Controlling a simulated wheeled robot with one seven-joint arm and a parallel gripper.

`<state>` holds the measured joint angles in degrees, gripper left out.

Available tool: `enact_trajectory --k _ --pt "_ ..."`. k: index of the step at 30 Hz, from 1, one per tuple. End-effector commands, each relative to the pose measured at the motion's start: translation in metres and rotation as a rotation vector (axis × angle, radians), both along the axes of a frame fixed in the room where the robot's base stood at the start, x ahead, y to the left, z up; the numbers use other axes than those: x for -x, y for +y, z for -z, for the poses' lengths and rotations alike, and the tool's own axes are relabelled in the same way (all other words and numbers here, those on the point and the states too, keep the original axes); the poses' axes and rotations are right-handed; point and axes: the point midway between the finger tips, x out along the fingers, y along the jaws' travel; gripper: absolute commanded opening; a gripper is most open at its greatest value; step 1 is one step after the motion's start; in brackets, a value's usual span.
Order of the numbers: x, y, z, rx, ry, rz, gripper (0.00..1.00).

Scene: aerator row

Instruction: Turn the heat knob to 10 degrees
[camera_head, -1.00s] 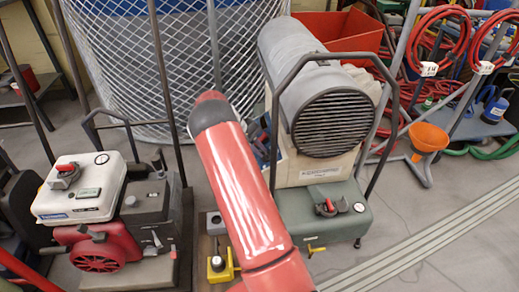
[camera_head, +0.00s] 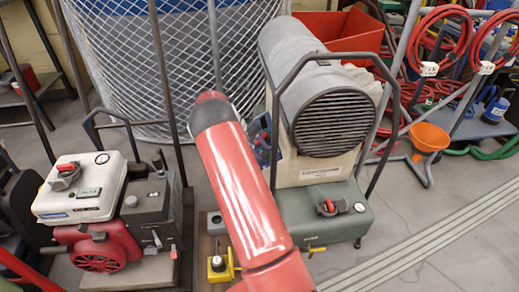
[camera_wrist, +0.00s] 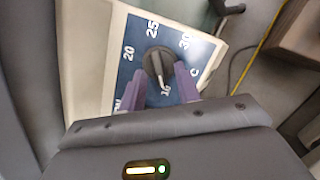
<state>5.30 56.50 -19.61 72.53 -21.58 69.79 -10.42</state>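The heat knob (camera_wrist: 158,64) is round and dark with a pale pointer bar. It sits on a blue dial panel (camera_wrist: 131,70) with white numbers, among them 20, 25 and 30. The pointer slants down in the wrist view, toward a partly hidden number that I cannot read surely. My gripper (camera_wrist: 160,76) is open, its two purple fingers on either side of the knob's lower part; contact cannot be told. In the head view the panel (camera_head: 262,146) shows as a blue patch on the left side of the grey heater (camera_head: 318,85); my arm hides the knob there.
A dark tubular frame (camera_head: 396,115) surrounds the heater. A white and red engine unit (camera_head: 82,190) stands at left, before a wire mesh cage (camera_head: 170,60). An orange funnel (camera_head: 428,137) and red hoses (camera_head: 438,40) are at right. Floor is clear at lower right.

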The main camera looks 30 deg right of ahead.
Motion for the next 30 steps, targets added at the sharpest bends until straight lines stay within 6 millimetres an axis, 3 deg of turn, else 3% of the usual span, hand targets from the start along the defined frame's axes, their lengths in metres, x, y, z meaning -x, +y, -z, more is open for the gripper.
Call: enact_trajectory --k 5,17,30 --pt "-0.005 0.006 -0.009 0.000 -0.001 0.000 0.33" --pt "-0.031 0.036 -0.055 0.000 -0.002 -0.001 0.33" --pt "-0.032 0.038 -0.060 0.000 0.000 0.000 0.33"
